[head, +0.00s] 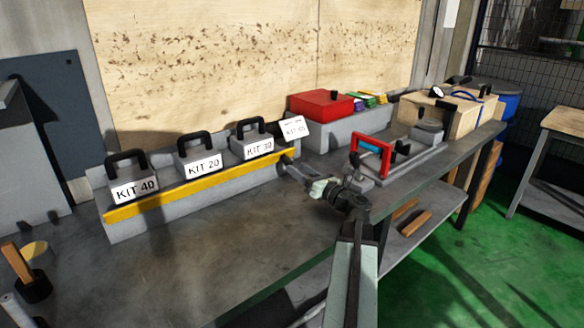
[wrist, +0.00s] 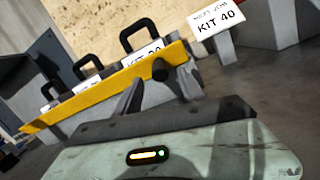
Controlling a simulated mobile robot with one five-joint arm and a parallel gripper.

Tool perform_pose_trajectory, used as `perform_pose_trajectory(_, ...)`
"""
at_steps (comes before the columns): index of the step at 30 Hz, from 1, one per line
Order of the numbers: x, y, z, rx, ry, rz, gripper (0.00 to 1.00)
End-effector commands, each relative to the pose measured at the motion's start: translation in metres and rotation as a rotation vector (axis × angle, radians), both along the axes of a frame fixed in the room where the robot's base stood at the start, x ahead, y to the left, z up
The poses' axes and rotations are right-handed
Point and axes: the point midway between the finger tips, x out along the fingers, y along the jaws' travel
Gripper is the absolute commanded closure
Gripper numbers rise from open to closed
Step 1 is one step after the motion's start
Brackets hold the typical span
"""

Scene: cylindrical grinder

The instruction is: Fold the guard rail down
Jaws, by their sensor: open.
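The guard rail (head: 200,184) is a yellow bar along the front of a grey rack (head: 150,219). It stands up across the lower front of the kit boxes; in the wrist view the rail (wrist: 90,99) runs from lower left to upper right. A dark round knob (head: 287,157) sits at its right end, also in the wrist view (wrist: 153,74). My gripper (head: 293,171) is open at that end. In the wrist view its two dark fingers (wrist: 158,86) show on either side of the knob. I cannot tell whether they touch it.
Kit boxes with black handles, KIT 40 (head: 132,186), KIT 20 (head: 202,160) and KIT 30 (head: 257,144), stand behind the rail. A card reading KIT 40 (wrist: 218,20) stands right of it. A red-handled fixture (head: 372,150) stands farther right. The bench (head: 230,240) is clear in front.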

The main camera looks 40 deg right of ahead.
Motion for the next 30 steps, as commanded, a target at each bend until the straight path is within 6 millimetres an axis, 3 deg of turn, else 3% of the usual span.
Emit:
perform_pose_trajectory(3,-0.022,0.002,-0.004,0.000,0.000,-0.002,0.52)
perform_pose_trajectory(9,-0.033,0.001,-0.005,0.000,0.000,0.001,0.52)
perform_pose_trajectory(15,-0.033,0.001,-0.004,0.000,0.000,0.002,0.52)
perform_pose_trajectory(21,-0.027,-0.002,0.015,-0.002,0.099,0.025,0.52)
perform_pose_trajectory(27,-0.024,-0.001,0.006,-0.001,0.135,0.033,0.52)
perform_pose_trajectory(30,-0.013,-0.002,0.005,-0.001,0.134,0.034,0.52)
